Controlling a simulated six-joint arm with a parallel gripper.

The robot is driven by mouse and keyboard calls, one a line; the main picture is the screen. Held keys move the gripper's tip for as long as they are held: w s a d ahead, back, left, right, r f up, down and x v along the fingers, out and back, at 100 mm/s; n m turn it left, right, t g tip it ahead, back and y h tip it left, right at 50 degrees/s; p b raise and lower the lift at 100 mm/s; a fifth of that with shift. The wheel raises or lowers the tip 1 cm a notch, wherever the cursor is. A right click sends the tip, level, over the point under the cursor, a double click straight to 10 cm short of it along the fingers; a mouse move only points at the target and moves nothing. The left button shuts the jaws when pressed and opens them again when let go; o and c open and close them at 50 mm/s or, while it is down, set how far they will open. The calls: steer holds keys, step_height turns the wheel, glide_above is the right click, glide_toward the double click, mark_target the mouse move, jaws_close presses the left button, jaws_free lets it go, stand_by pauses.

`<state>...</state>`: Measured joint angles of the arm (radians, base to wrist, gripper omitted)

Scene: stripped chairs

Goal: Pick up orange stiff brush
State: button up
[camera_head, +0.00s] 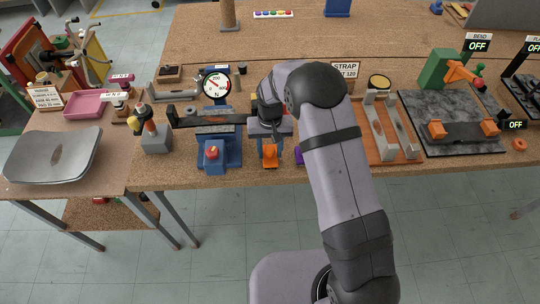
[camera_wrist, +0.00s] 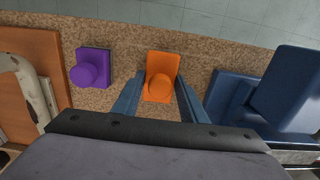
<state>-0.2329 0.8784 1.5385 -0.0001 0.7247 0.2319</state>
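The orange stiff brush (camera_head: 270,155) shows as an orange block with a round knob on top, near the front edge of the bench. In the wrist view the orange brush (camera_wrist: 161,68) stands between the two blue fingers of my gripper (camera_wrist: 160,88). The fingers are apart, with a gap on each side of the brush. In the head view my gripper (camera_head: 270,138) is at the brush, and the wrist hides part of it. I cannot tell exactly how far down the fingers reach.
A purple block with a knob (camera_wrist: 91,70) stands beside the brush, left in the wrist view; the arm mostly hides it in the head view. A blue fixture (camera_head: 215,155) stands close on the other side. A wooden board with metal rails (camera_head: 388,150) lies beyond my arm.

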steer(key=shift+c, duration=0.9)
steer(key=shift+r, duration=0.1)
steer(key=shift+w+r+b, duration=0.1)
steer(key=shift+r+b, duration=0.25)
steer(key=shift+r, duration=0.35)
step_height(320, 180, up, 26)
steer(key=b, duration=0.4)
steer(key=shift+r+b, duration=0.25)
steer(key=shift+b, duration=0.05)
